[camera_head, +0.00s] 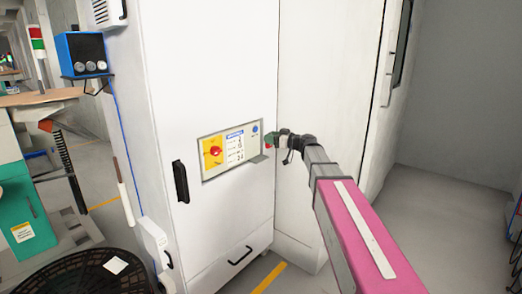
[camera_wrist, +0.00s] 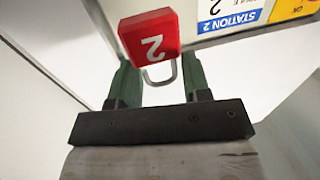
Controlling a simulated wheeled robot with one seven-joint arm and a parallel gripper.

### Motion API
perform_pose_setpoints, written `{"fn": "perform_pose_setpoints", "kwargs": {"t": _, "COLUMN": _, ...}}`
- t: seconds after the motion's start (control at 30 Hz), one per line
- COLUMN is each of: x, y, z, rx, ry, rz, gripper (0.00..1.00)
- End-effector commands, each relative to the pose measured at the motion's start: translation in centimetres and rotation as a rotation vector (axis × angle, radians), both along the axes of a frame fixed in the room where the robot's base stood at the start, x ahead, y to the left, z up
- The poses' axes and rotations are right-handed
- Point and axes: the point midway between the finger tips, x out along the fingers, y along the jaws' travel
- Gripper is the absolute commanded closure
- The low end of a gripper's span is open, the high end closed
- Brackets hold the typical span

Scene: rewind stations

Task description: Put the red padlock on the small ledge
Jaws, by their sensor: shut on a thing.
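The red padlock (camera_wrist: 150,35) has a white "2" and a grey shackle. It is held between the green fingers of my gripper (camera_wrist: 160,72) in the wrist view, body outward. In the head view my gripper (camera_head: 279,141) is at the right end of the cabinet's control panel, and only a small bit of red shows at its tip. The small ledge (camera_head: 258,158) is a thin grey plate sticking out at the panel's lower right, just below and left of my gripper. I cannot tell whether the padlock touches anything besides the fingers.
The panel (camera_head: 246,142) has a red rotary switch (camera_head: 214,151) on yellow and a "Station 2" label (camera_wrist: 232,16). The white cabinet (camera_head: 215,60) has a black handle (camera_head: 180,181). A black mesh basket (camera_head: 85,272) is at lower left.

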Motion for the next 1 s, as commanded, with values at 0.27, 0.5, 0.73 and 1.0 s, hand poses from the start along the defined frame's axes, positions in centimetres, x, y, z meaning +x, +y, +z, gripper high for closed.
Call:
{"fn": "perform_pose_setpoints", "kwargs": {"t": 0.27, "x": 4.0, "y": 4.9, "z": 0.0, "rx": 0.000, "ry": 0.000, "rz": 0.002, "gripper": 0.84}}
{"fn": "perform_pose_setpoints", "kwargs": {"t": 0.5, "x": 3.5, "y": 4.5, "z": -2.9, "rx": 0.000, "ry": 0.000, "rz": 0.000, "gripper": 0.84}}
{"fn": "perform_pose_setpoints", "kwargs": {"t": 0.73, "x": 3.5, "y": 4.5, "z": -4.5, "rx": 0.000, "ry": 0.002, "rz": 0.000, "gripper": 0.84}}
{"fn": "perform_pose_setpoints", "kwargs": {"t": 1.0, "x": 3.8, "y": 4.8, "z": -7.1, "rx": 0.000, "ry": 0.000, "rz": 0.001, "gripper": 0.84}}
